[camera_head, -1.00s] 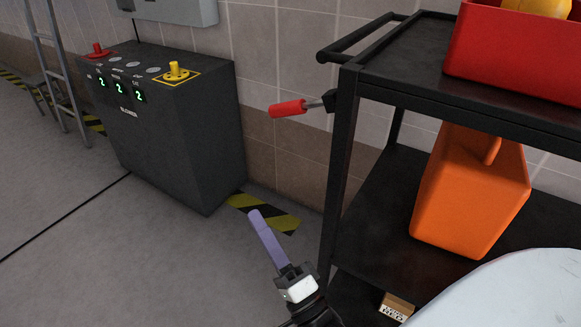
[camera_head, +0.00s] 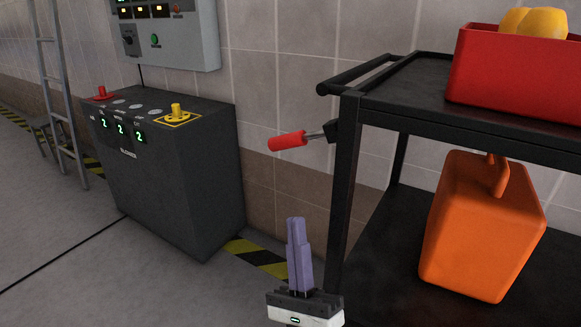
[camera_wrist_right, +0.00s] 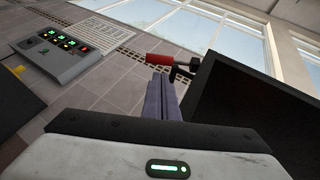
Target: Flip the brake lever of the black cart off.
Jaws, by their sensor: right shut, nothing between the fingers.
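The black cart (camera_head: 345,190) stands at the right. Its brake lever (camera_head: 288,140) has a red grip on a thin metal rod and sticks out to the left from a black bracket on the cart's corner post, tilted slightly down at the grip. My right gripper (camera_head: 296,222) has purple fingers, shut and empty, pointing up below the lever and apart from it. In the right wrist view the red grip (camera_wrist_right: 158,59) shows just beyond the fingertips (camera_wrist_right: 160,78). My left gripper is not in view.
The cart carries a red bin (camera_head: 510,70) with yellow things on top and an orange container (camera_head: 480,230) on the lower shelf. A dark control console (camera_head: 175,180) stands at the left against the tiled wall, with a ladder (camera_head: 60,100) beyond. Floor between is clear.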

